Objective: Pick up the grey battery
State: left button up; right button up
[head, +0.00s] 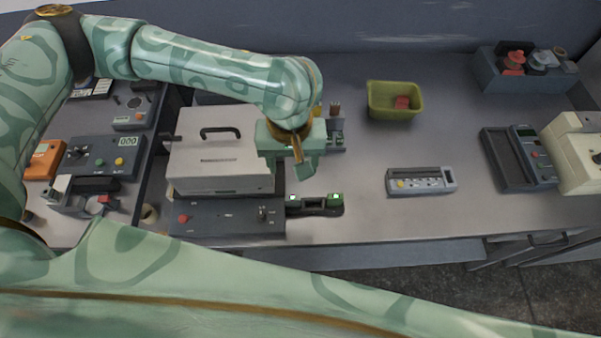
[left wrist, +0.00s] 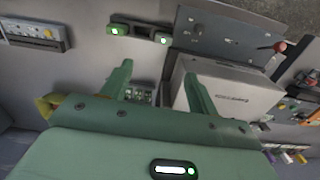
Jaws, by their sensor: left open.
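My left gripper (head: 292,172) is open and empty above the counter, beside the right side of the pale grey case. In the left wrist view its two fingers (left wrist: 158,75) stand apart with nothing between them. I cannot pick out a grey battery with certainty. A small dark holder (head: 320,206) with two green-lit ends lies just in front of the gripper; it also shows in the left wrist view (left wrist: 138,33). A dark rack (head: 336,140) with small upright pieces stands behind the gripper, partly hidden by it.
A pale grey case (head: 215,155) stands left of the gripper, behind a dark panel (head: 225,219). A grey instrument (head: 420,182), an olive bin (head: 394,101) and a blue-grey crate (head: 522,75) stand to the right. The counter between them is clear.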

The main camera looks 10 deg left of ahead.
pick_arm(q)
jog(key=b, duration=0.3)
send_over(293, 197)
jog(key=s, duration=0.1)
notch_tip(293, 197, down, 7)
jog(key=shift+a+f, duration=0.1)
jog(key=shift+a, duration=0.05)
jog(key=f, duration=0.1)
jog(key=w+f, duration=0.1)
jog(key=f, duration=0.1)
jog(key=shift+w, duration=0.2)
jog(key=shift+s+f+b, duration=0.15)
jog(key=shift+f+b, duration=0.15)
jog(key=shift+f, duration=0.1)
notch_tip(293, 197, down, 5)
jog(key=shift+r+b, duration=0.1)
jog(key=shift+b, duration=0.9)
jog(key=shift+s, duration=0.15)
jog(key=shift+c, duration=0.7)
jog(key=c, duration=1)
jog(key=shift+o, duration=0.2)
pick_arm(e)
notch_tip(293, 197, down, 6)
jog(key=s, duration=0.2)
jog(key=shift+s+r, duration=0.2)
